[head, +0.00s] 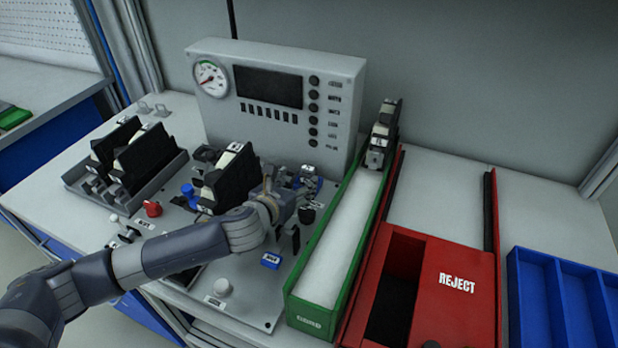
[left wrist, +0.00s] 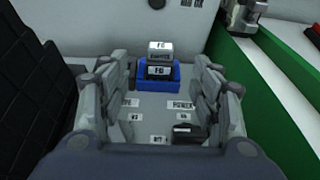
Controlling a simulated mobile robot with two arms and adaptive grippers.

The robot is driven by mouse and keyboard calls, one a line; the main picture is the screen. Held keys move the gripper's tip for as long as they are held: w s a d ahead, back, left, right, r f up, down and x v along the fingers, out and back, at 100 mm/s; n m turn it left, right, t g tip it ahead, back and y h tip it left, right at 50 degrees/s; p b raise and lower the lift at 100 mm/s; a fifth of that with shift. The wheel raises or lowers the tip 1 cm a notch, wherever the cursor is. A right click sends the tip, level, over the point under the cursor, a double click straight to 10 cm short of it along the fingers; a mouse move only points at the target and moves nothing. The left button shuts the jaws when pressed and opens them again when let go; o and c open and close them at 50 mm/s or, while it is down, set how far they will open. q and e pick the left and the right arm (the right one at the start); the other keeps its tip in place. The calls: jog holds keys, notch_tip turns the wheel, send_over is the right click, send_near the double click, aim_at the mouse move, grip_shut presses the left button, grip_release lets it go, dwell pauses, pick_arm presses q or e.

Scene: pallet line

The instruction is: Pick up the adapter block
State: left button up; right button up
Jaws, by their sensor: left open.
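A small block with white, labelled faces (left wrist: 159,50), which looks like the adapter block, sits in a blue holder (left wrist: 172,84) in the left wrist view. My left gripper (left wrist: 162,88) is open, with one finger on each side of the view and the block beyond and between the tips. Nothing is between the fingers. In the head view my left gripper (head: 296,196) is over the right part of the test panel, near the blue holder (head: 309,182), and partly hides that area. My right gripper is not seen.
A grey console with a gauge (head: 270,90) stands behind the panel. A black fixture (head: 226,182) is left of my gripper. A green-edged chute (head: 335,245) and red reject bin (head: 455,290) lie right. A rack of black-and-white parts (head: 125,160) stands left.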

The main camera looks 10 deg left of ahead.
aim_at(307, 174)
pick_arm(q)
jog(key=shift+x, duration=0.8)
jog(key=shift+w+d+f, duration=0.1)
jog(key=shift+w+f, duration=0.1)
jog(key=shift+w, duration=0.05)
jog(key=x, duration=0.4)
jog(key=shift+w+f, duration=0.2)
jog(key=shift+w, duration=0.3)
jog(key=shift+c, duration=0.5)
jog(key=c, duration=1.1)
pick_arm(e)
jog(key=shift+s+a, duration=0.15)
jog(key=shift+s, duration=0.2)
